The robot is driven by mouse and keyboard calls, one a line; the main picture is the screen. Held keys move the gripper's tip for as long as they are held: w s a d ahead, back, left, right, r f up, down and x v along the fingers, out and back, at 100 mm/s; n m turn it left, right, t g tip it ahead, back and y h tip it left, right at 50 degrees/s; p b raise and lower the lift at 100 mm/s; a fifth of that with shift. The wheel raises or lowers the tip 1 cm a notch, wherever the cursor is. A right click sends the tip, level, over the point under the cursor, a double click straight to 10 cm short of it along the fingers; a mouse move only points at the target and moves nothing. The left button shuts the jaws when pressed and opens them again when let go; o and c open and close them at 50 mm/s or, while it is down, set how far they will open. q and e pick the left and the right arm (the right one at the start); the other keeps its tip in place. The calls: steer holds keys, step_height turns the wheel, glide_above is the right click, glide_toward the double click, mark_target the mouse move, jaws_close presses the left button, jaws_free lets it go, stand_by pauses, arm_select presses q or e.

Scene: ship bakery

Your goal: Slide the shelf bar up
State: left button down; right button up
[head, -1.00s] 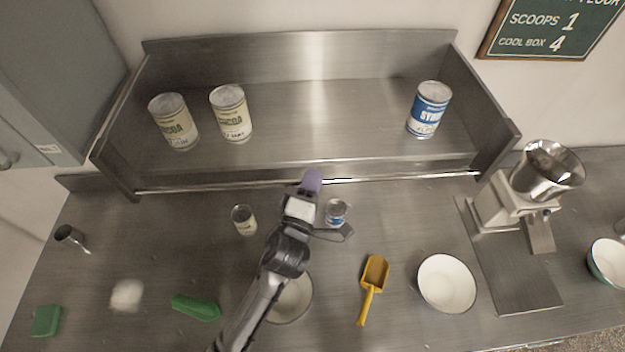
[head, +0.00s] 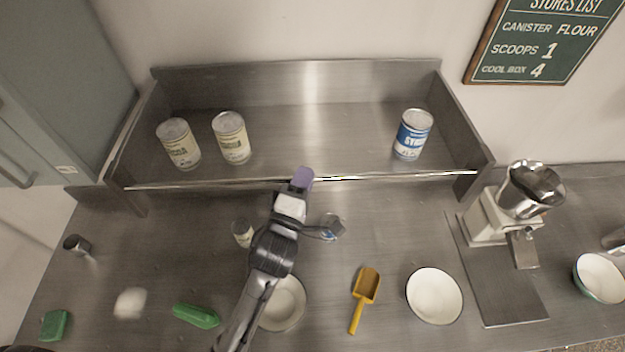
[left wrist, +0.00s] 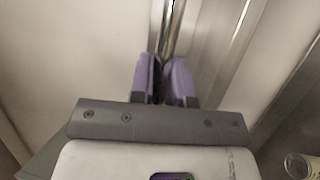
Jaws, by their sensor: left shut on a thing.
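The shelf bar (head: 400,178) is a thin shiny rod running along the front edge of the metal shelf (head: 290,120). My left gripper (head: 303,178) reaches up from below and is shut on the bar near its middle. In the left wrist view the bar (left wrist: 174,30) runs away from between the purple fingers of my left gripper (left wrist: 163,75). The bar sits level at the shelf's front lip. My right gripper is not in view.
Two cocoa cans (head: 232,138) stand on the shelf's left and a blue-labelled can (head: 412,135) on its right. Below, the counter holds white bowls (head: 434,296), a yellow scoop (head: 364,298), small tins and a mill (head: 490,215).

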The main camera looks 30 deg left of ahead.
arm_select(q)
steer(key=shift+r, duration=0.1)
steer(key=c, duration=1.2)
jaws_free()
steer(key=shift+o, duration=0.5)
steer(key=b+v, duration=0.3)
steer(key=v, duration=0.4)
steer(key=shift+s, duration=0.25)
